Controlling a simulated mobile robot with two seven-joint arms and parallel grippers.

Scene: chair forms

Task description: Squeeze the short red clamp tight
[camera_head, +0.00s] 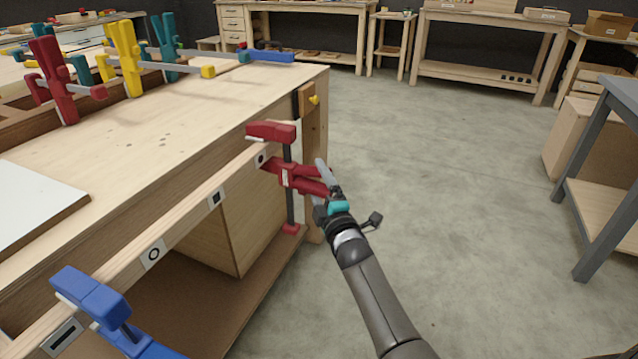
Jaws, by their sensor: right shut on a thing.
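A red clamp (289,176) hangs upright on the wooden front rail of the workbench, near its right corner. Its upper jaw sits over the rail's top edge and its lower foot is below. Its two red handles point right and lie close together. My right gripper (321,185) is shut on these handles, with a grey finger along the upper one. The other finger is largely hidden. I cannot tell whether the lower foot presses on anything. My left gripper is not in view.
A blue clamp (92,298) sits on the rail at the lower left. Red (56,82), yellow (124,60) and teal (166,48) clamps stand at the back left of the workbench (150,135). A grey-legged table (597,180) stands right. The floor (440,170) between is clear.

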